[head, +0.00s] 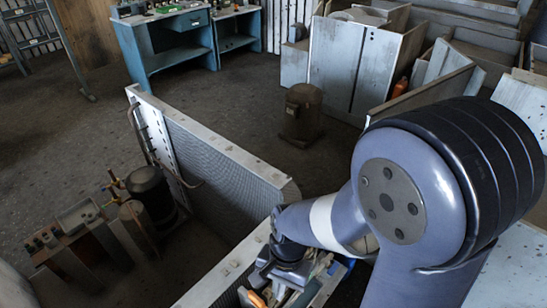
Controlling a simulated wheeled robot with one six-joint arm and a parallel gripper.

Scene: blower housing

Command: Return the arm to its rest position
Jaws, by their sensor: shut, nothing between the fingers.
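My arm fills the right side of the head view, with a large grey-blue joint at the front. Its forearm reaches left and down to my gripper (283,272), which is small and dark at the bottom centre. The gripper is shut and appears empty. It hangs over or in front of a cluster of tools (257,299), one with an orange handle, beside the corner of a metal-walled housing. The fingertips are hard to make out against the tools, so I cannot tell whether they touch them.
The housing's perforated wall (222,158) runs diagonally left of my arm, with a dark motor (150,191) and fittings behind it. A brown canister (301,113) stands on the floor. Teal workbenches (184,44) and grey cabinets (352,65) stand behind. Floor between them is open.

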